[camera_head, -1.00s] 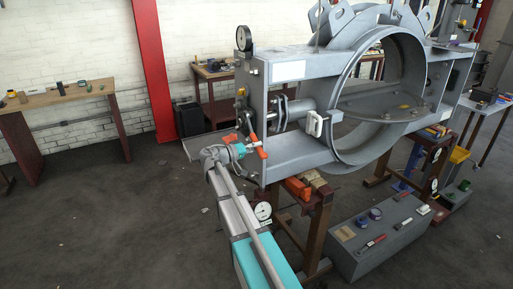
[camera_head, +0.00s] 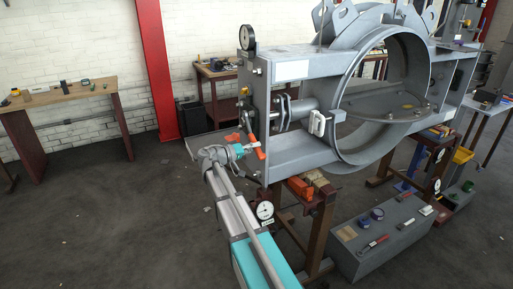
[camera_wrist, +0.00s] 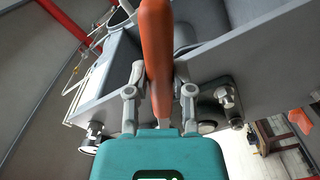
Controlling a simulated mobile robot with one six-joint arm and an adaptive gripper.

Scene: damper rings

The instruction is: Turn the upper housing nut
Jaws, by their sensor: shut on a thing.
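The grey damper housing (camera_head: 285,98) with its large round ring (camera_head: 350,145) fills the middle of the head view. My gripper (camera_head: 240,151) is at the lower left of its end plate; in the wrist view its fingers (camera_wrist: 160,92) are closed around an orange bar-shaped handle (camera_wrist: 158,45). Orange parts also show beside the gripper in the head view (camera_head: 259,153). The wrist view shows a metal nut (camera_wrist: 226,97) on a dark plate right of the fingers and another nut (camera_wrist: 93,134) at the left. I cannot tell which is the upper housing nut, nor what the handle's far end touches.
A dial gauge (camera_head: 248,37) stands on top of the housing, and another (camera_head: 264,211) is below it. A brown stand (camera_head: 318,215) supports the housing. A grey box with tools (camera_head: 375,243) lies on the floor at the right. A wooden table (camera_head: 60,97) is at the left; floor between is clear.

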